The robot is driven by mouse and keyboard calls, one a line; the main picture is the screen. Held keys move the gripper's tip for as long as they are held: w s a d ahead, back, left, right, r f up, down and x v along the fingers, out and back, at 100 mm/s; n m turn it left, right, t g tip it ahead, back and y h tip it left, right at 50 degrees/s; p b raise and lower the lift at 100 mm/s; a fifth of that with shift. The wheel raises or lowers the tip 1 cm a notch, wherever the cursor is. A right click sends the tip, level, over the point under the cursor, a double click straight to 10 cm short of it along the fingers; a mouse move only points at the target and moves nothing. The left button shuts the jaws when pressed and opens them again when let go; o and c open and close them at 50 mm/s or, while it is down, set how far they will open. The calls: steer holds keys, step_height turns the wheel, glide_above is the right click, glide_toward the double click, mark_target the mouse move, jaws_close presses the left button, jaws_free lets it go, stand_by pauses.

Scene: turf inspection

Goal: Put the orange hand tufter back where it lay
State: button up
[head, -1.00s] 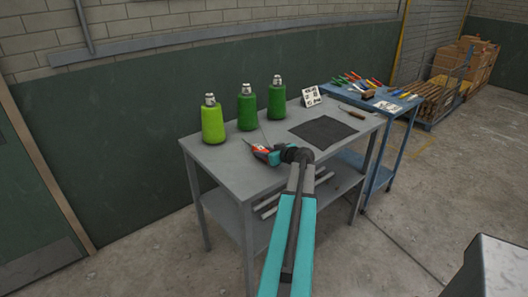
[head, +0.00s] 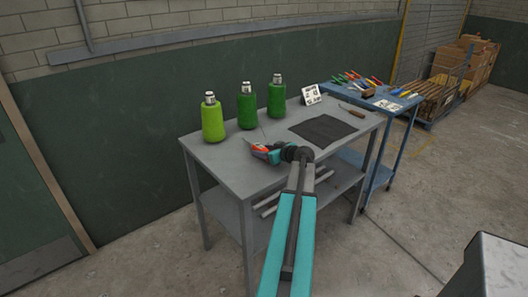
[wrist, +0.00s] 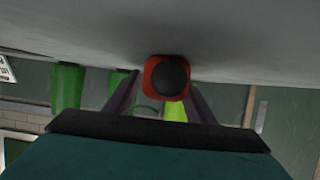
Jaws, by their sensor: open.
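The orange hand tufter (head: 259,148) is on the grey table near its front edge, left of the dark mat. In the wrist view the tufter (wrist: 156,80) shows end-on, an orange body with a round black end, close to the table top. My gripper (head: 267,151) is at the tufter, low over the table. In the wrist view the dark fingers of my gripper (wrist: 162,96) stand apart, one on each side of the tufter. I cannot tell whether either finger touches it. The head view partly hides the tufter behind my gripper.
A dark mat (head: 323,130), a white marked card (head: 311,95) and a wooden-handled tool (head: 351,113) lie to the right. A blue cart (head: 345,95) with several tools stands beyond.

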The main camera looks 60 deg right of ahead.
steer(key=shift+r, duration=0.15)
steer(key=b+v, duration=0.2)
steer(key=v, duration=0.9)
steer(key=shift+a+b, duration=0.1)
steer(key=shift+b, duration=0.2)
steer(key=shift+s+a+r, duration=0.1)
steer(key=shift+s+r, duration=0.1)
steer(key=shift+s, duration=0.25)
